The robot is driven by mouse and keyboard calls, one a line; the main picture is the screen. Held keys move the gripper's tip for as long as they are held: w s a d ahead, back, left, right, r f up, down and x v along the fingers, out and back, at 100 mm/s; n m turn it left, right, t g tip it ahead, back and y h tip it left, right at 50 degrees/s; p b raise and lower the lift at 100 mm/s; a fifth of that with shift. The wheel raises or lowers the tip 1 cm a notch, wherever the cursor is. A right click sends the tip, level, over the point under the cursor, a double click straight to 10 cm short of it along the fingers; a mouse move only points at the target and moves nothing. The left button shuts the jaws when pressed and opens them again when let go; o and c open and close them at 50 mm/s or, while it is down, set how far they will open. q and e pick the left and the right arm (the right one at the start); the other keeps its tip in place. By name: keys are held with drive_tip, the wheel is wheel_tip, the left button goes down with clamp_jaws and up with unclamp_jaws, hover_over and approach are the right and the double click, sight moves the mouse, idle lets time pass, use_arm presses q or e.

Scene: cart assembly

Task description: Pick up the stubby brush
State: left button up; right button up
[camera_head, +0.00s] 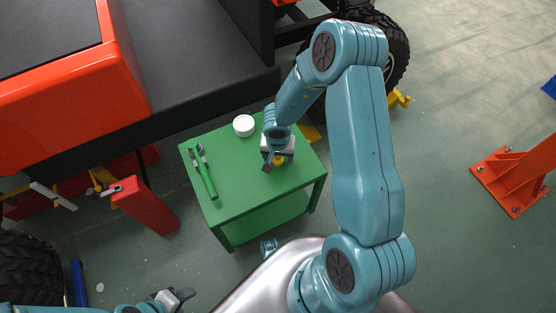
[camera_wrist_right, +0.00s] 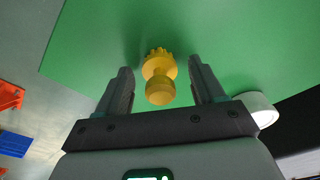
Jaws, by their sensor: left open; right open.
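The stubby brush is a short yellow piece with a rounded knob and a toothed end. It shows in the right wrist view (camera_wrist_right: 160,78) standing on the green table, between the spread fingers of my right gripper (camera_wrist_right: 162,88). In the head view the brush (camera_head: 279,160) is mostly hidden by my right gripper (camera_head: 275,160), which hangs over the table's right part. My right gripper is open, with gaps on both sides of the brush. My left gripper (camera_head: 180,296) is open and empty at the bottom left, away from the table.
The green table (camera_head: 238,190) also carries a white round container (camera_head: 243,125) and a green-handled tool (camera_head: 206,172) on its left side. The orange and black cart (camera_head: 185,70) stands close behind. An orange stand (camera_head: 515,180) is at the right.

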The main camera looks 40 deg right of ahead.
drive_tip(key=c, duration=1.1)
wheel_tip(320, 180, up, 20)
drive_tip(key=p, duration=1.3)
drive_tip(key=shift+f, duration=0.25)
drive_tip(key=shift+r+p, duration=0.3)
drive_tip(key=shift+p, duration=0.05)
drive_tip(key=shift+o, duration=0.9)
drive_tip(key=shift+c, duration=0.4)
